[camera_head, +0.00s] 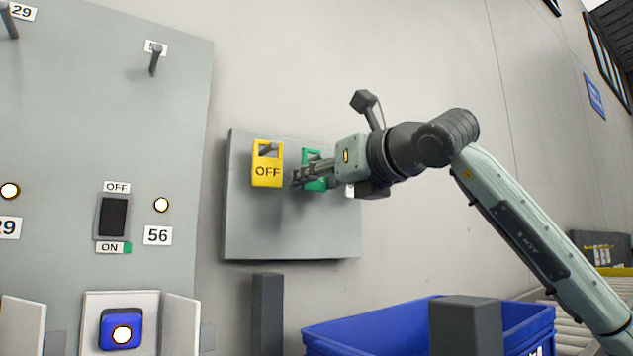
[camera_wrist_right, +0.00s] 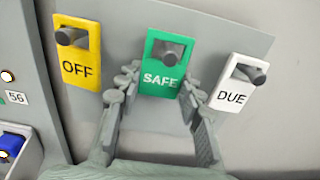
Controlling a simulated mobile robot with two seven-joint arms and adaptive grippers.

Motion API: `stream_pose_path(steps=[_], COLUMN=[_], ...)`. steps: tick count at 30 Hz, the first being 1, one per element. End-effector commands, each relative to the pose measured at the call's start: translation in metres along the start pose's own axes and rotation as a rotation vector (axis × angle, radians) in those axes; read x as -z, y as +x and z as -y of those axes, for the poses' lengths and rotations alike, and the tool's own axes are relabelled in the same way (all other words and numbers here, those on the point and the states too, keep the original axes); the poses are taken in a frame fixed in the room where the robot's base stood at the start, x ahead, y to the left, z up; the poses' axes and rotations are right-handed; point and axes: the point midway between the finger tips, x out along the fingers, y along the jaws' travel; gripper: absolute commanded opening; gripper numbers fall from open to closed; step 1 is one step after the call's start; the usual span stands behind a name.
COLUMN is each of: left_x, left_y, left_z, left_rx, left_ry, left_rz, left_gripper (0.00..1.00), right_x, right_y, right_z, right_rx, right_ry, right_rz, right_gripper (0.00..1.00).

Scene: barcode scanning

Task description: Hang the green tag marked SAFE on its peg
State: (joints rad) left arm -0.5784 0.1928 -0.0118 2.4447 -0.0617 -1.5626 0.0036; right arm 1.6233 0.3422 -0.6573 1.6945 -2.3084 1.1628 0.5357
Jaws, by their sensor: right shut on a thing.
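The green tag marked SAFE (camera_wrist_right: 161,88) is in the middle of the right wrist view, against the grey board (camera_head: 290,235). A dark peg (camera_wrist_right: 172,52) shows in the tag's upper opening. My right gripper (camera_wrist_right: 160,82) is shut on the green tag, one finger at each side of it. In the head view the gripper (camera_head: 303,177) reaches in from the right and partly hides the green tag (camera_head: 316,185). My left gripper is not in view.
A yellow OFF tag (camera_head: 267,177) hangs on a peg left of the green tag. A white DUE tag (camera_wrist_right: 234,84) hangs to its right. A grey panel (camera_head: 60,110) with switch and pegs stands left. A blue bin (camera_head: 350,335) is below.

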Motion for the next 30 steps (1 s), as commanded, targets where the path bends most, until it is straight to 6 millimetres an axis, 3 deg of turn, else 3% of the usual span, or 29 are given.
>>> stream_pose_path(steps=[30], left_x=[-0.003], left_y=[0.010], left_z=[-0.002], left_rx=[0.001], left_ry=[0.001], left_rz=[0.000], left_gripper=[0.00], right_x=[0.000], right_y=[-0.018], right_z=[0.000], right_rx=[0.000], right_ry=[0.000], right_rz=[0.002], right_gripper=[0.07])
